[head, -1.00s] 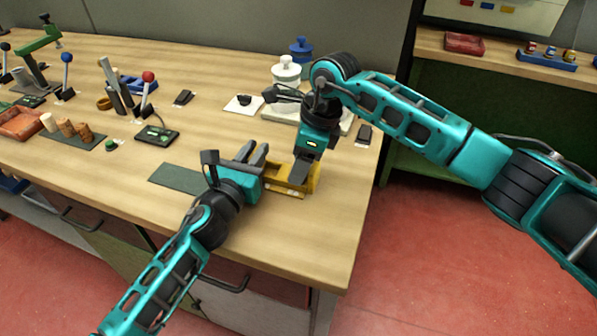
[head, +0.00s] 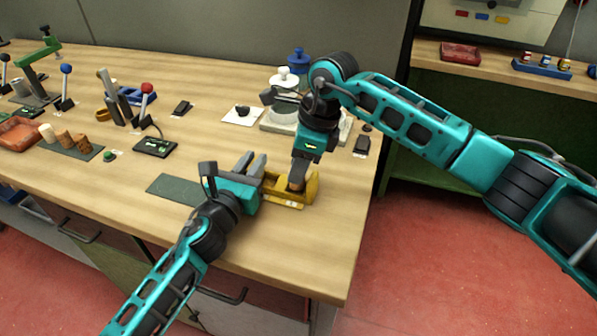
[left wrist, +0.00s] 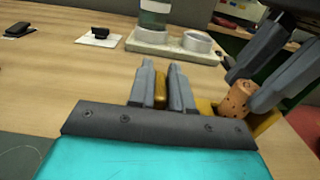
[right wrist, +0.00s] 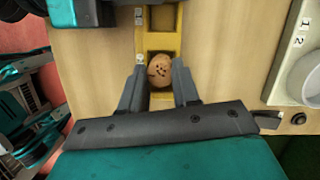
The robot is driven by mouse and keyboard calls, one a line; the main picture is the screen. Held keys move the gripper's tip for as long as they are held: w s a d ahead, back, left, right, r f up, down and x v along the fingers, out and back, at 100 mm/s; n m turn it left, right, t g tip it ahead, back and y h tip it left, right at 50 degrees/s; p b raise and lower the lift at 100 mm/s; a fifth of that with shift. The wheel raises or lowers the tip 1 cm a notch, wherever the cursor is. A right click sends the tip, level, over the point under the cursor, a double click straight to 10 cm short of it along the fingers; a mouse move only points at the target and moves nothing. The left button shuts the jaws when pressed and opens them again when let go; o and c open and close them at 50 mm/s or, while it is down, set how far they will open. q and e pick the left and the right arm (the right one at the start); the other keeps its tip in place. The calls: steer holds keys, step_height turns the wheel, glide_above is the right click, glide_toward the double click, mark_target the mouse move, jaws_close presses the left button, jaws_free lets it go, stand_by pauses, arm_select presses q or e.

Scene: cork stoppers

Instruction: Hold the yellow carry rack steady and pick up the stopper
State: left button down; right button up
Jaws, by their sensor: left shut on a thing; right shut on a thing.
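The yellow carry rack (head: 286,204) lies near the table's front right edge. My left gripper (head: 252,161) is at its left end, and in the left wrist view it is shut on a yellow upright part (left wrist: 160,88) of the rack. A speckled brown cork stopper (right wrist: 160,70) is between the fingers of my right gripper (right wrist: 159,86), which points down over the rack. The stopper (left wrist: 238,98) also shows in the left wrist view, upright at the rack. Its lower end is hidden, so I cannot tell if it touches the rack floor.
A dark green mat (head: 176,189) lies left of the rack. Several corks stand on another mat (head: 86,152) at the far left. A pale tray (head: 279,123) with white jars is behind my right gripper.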

step_height(320, 180, up, 8)
steer(key=shift+r, duration=0.15)
arm_select(q)
steer(key=c, duration=1)
jaws_free()
steer(key=shift+o, duration=0.2)
